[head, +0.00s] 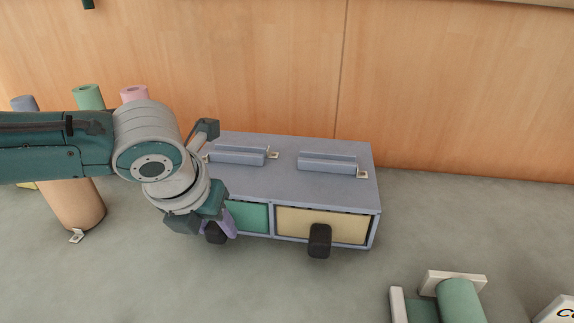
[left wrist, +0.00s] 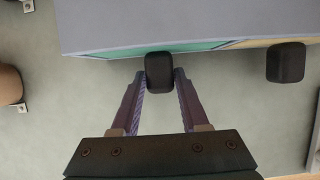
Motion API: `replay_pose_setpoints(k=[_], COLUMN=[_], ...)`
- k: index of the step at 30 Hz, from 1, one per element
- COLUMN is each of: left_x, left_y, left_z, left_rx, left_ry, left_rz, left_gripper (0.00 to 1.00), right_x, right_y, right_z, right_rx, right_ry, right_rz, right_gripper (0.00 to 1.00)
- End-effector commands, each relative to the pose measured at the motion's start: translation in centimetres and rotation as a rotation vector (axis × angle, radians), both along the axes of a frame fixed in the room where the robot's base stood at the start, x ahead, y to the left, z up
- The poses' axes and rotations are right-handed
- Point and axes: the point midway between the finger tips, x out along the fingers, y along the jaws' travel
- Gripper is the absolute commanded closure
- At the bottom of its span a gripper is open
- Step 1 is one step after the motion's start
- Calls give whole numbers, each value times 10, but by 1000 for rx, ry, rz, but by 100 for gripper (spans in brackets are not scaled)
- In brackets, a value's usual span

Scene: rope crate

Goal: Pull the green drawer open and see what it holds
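The grey cabinet (head: 290,180) stands on the floor against the wooden wall, with a green drawer (head: 248,217) at left and a cream drawer (head: 320,226) beside it. Both fronts look flush with the cabinet, and what is inside is hidden. My left gripper (head: 218,228) is at the green drawer's black handle, covering part of it in the head view. In the left wrist view, the black handle (left wrist: 160,80) sits between the two purple fingertips, with thin gaps seeming to show at its sides. My right gripper is not in view.
The cream drawer's black handle (head: 319,240) is to the right. Two grey bars (head: 328,162) lie on the cabinet top. A tan cylinder (head: 75,205) stands left, behind my arm. A green roll (head: 460,302) with white pieces is at lower right. The floor in front is clear.

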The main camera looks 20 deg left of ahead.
Motion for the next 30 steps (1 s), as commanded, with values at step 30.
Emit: replay_pose_setpoints(k=[30], left_x=[0], left_y=[0], left_z=[0], left_rx=[0], left_ry=[0], left_rz=[0], left_gripper=[100], right_x=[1], right_y=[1], right_z=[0], right_rx=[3], right_ry=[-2], right_rz=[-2], right_gripper=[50])
